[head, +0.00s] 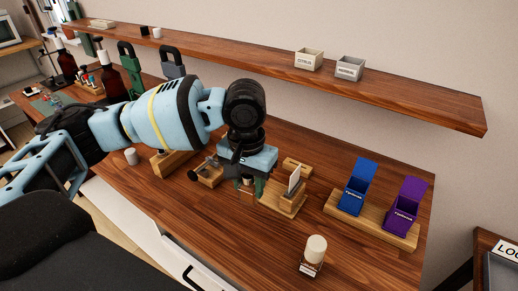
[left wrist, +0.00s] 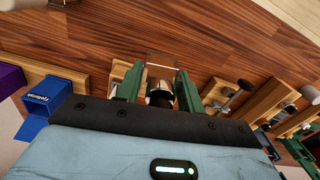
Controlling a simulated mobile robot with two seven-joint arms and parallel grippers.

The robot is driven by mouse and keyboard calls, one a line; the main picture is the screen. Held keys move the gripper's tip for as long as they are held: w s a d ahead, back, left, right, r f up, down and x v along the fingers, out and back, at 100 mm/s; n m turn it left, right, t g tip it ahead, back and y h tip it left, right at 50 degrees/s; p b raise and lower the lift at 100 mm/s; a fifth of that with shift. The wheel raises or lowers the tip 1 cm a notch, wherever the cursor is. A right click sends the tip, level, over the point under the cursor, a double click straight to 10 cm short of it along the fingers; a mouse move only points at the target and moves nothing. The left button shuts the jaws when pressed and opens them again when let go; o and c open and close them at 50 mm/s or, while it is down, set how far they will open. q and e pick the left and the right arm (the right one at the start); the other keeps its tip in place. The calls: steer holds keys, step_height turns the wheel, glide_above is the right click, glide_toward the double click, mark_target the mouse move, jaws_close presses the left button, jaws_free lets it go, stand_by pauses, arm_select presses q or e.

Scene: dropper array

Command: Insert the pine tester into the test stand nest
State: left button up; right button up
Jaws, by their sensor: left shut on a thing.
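My left gripper (head: 246,187) points down over the middle of the table, its green fingers shut on a small clear bottle with a shiny metallic collar, which I take for the pine tester. In the left wrist view the tester (left wrist: 160,94) sits between the fingers; no label on it can be read. The wooden stand (head: 286,203), with a white card upright in it, is just right of the gripper and is probably the test stand. Its nest cannot be made out, partly hidden by the gripper. My right gripper is not in view.
A wooden fixture with a dark knob (head: 194,175) is close left of the gripper. A cream-capped bottle (head: 314,252) stands near the front edge. Blue (head: 354,190) and purple (head: 404,204) open boxes stand on a wooden base at right. A shelf (head: 400,95) runs above.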

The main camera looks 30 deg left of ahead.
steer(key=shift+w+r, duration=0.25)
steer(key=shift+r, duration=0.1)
arm_select(q)
steer(key=w+a+m, duration=0.2)
steer(key=w+m, duration=0.4)
steer(key=m, duration=0.3)
steer(key=w+a+f+m+p, duration=0.1)
steer(key=w+m, duration=0.4)
steer(key=m, duration=0.5)
steer(key=shift+w+a, duration=0.4)
steer(key=shift+a, duration=0.5)
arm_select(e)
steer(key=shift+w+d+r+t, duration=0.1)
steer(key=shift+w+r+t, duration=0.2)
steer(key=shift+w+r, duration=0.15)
arm_select(q)
steer(key=shift+f, duration=0.1)
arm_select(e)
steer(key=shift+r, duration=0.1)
arm_select(q)
steer(key=shift+f, duration=2.1)
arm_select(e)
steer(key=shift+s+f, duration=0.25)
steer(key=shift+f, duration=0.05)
